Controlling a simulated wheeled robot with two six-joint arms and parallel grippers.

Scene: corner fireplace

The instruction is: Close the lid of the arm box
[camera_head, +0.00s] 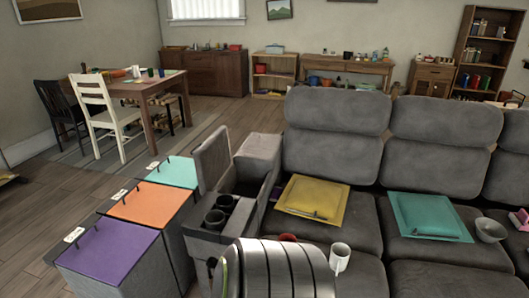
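The arm box (205,245) is the grey upholstered console at the left end of the grey sofa. Its lid (212,158) is open and stands nearly upright at the box's left side. The dark opening lies to the right of the lid and is partly hidden. Two dark cup holders (222,208) sit in the front part of the box. Neither my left gripper nor my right gripper is in view.
Purple (110,252), orange (150,203) and teal (172,172) lidded bins stand left of the box. A grey banded curved object (278,270) covers the bottom centre, beside a white mug (340,257). The sofa (400,245) fills the right.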

